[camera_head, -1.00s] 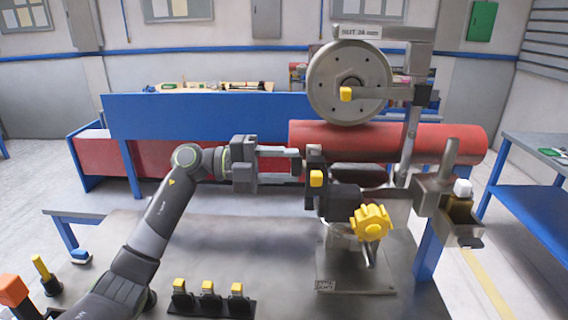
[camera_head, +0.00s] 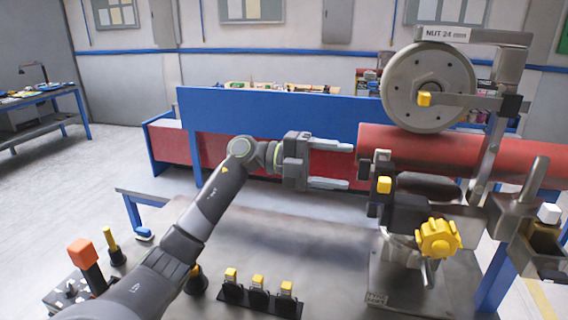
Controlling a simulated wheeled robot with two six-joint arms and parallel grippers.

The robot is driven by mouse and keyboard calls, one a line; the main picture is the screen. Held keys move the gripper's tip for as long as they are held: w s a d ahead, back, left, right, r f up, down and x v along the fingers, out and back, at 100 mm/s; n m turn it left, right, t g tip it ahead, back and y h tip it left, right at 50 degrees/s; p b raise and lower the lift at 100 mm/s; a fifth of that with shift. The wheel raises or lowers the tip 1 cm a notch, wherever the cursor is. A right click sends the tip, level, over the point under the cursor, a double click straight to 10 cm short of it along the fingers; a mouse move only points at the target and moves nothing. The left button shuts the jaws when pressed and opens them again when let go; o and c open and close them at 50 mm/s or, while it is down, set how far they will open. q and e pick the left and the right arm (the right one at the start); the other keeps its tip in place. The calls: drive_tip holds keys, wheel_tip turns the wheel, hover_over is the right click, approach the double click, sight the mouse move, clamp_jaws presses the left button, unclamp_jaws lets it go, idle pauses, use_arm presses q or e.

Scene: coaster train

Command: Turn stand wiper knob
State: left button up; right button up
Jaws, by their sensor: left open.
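The stand (camera_head: 400,284) is a metal plate with a machine on it at the right of the head view. A large yellow lobed knob (camera_head: 438,238) sits low on its front. A smaller yellow knob (camera_head: 384,185) sits on a dark block to the upper left of it. I cannot tell by sight which one is the wiper knob. My left gripper (camera_head: 349,166) is open and empty, its two fingers spread and pointing right. Its tips are a little left of the small yellow knob, apart from it in the picture. My right gripper is not in view.
A grey wheel (camera_head: 428,88) with a yellow knob (camera_head: 424,99) stands above a thick red roller (camera_head: 530,153). On the table (camera_head: 320,225) are a row of yellow-topped switches (camera_head: 258,284) and an orange-topped lever (camera_head: 82,253). Bare tabletop lies below the left gripper.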

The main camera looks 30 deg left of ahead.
use_arm(q)
drive_tip(key=b+v, duration=0.5)
drive_tip(key=v, duration=0.9)
drive_tip(key=shift+a+b, duration=0.25)
drive_tip(key=shift+b, duration=0.05)
